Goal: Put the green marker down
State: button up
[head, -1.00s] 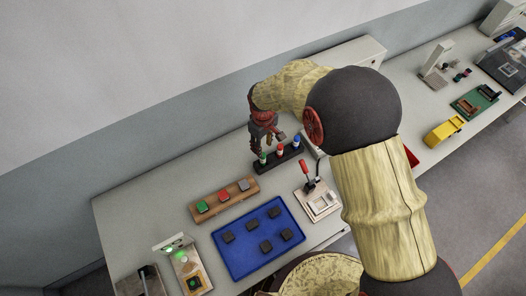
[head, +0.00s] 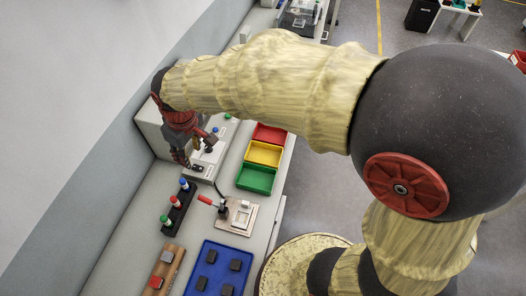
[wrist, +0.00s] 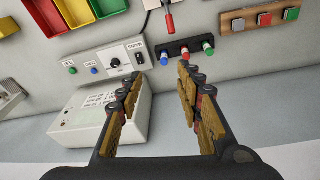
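The green marker (head: 166,220) stands in a black holder (head: 180,207) beside a red marker (head: 175,201) and a blue marker (head: 184,184). In the wrist view the green marker (wrist: 208,48) is at the right end of the holder. My gripper (head: 195,152) is above the bench, past the blue end of the holder and near a control box. In the wrist view my gripper (wrist: 160,88) has its fingers wide apart with nothing between them. It is apart from the markers.
A control box with a knob (wrist: 112,63) and a pale box (wrist: 95,115) are beyond the holder. Red (head: 270,133), yellow (head: 263,153) and green (head: 256,178) bins stand to the right. A lever fixture (head: 236,215) and a blue tray (head: 218,268) are nearer.

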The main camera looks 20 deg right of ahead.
jog(key=s+d+r+m+t, duration=0.1)
jog(key=s+d+r+m, duration=0.1)
jog(key=s+d, duration=0.3)
jog(key=s+d+r+m+t, duration=0.1)
jog(key=s+d+r+m, duration=0.2)
jog(key=s+d+r, duration=0.2)
jog(key=s+d+r+m+t+h, duration=0.1)
jog(key=s+d+r+m, duration=0.1)
jog(key=s+d, duration=0.5)
jog(key=d+r, duration=0.1)
jog(key=d, duration=0.2)
jog(key=shift+r+m, duration=0.3)
jog(key=shift+m, duration=0.1)
jog(key=shift+s, duration=0.1)
